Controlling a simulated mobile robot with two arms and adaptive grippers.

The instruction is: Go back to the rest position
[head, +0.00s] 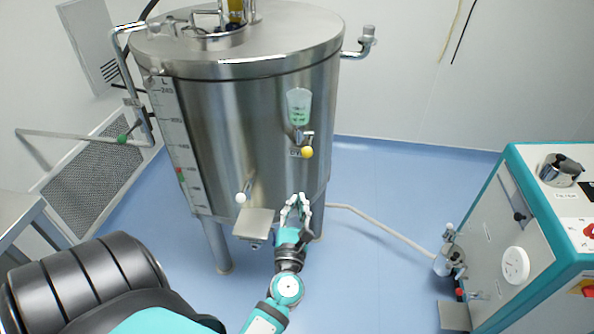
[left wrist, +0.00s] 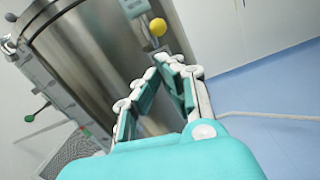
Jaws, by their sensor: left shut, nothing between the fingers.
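My left gripper (head: 297,207) is in front of the lower wall of the large steel tank (head: 225,130). Its fingers point up toward the tank and are shut with nothing between them. In the left wrist view the fingertips (left wrist: 172,66) come together below a yellow knob (left wrist: 158,27) on the tank wall. In the head view the gripper is to the right of a small metal plate (head: 254,223) and apart from the yellow knob (head: 307,152). My right gripper is in neither view.
A clear cup with green marks (head: 299,106) sits above the yellow knob. A white-knobbed handle (head: 241,197) sticks out by the plate. A hose (head: 385,227) runs along the blue floor to a teal-framed machine (head: 520,235) at right. Floor between is otherwise clear.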

